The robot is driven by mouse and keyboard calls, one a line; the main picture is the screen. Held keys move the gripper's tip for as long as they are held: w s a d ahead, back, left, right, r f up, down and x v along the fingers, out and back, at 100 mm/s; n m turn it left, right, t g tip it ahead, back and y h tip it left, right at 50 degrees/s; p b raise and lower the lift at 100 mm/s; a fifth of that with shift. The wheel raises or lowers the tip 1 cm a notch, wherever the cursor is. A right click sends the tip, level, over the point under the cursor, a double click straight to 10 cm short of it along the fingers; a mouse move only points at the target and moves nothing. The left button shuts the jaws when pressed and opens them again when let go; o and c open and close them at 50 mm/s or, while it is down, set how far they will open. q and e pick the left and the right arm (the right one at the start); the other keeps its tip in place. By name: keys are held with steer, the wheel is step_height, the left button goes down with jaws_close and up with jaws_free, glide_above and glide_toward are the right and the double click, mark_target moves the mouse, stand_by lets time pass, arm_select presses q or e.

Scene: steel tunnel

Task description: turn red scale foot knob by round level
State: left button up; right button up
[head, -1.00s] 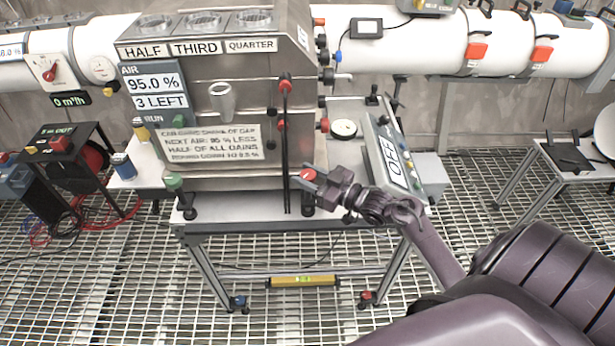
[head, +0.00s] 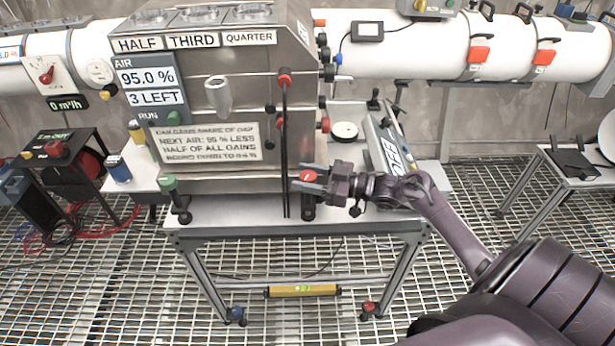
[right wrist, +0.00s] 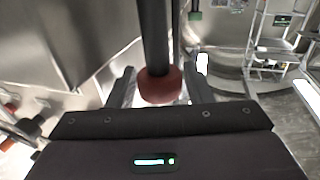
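The red foot knob (head: 308,176) is at the front right corner of the steel cabinet, above a black foot on the table. My right gripper (head: 308,179) reaches in from the right, with one finger on each side of the knob. In the right wrist view the red knob (right wrist: 160,87) sits between the fingers on its dark stem. Narrow gaps show beside it, so the gripper looks open around it. A small round white disc (head: 344,131), perhaps the round level, lies on the table behind my gripper. My left gripper is out of view.
A green foot knob (head: 168,182) is at the cabinet's front left. A black upright rod (head: 285,150) stands close to my fingertips. A tilted panel (head: 388,150) reading OFF is behind my forearm. A yellow bar level (head: 303,290) lies on the lower rail.

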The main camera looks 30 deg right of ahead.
steer(key=b+v, duration=0.1)
steer(key=v, duration=0.7)
steer(key=shift+b, duration=0.35)
steer(key=shift+a, duration=0.15)
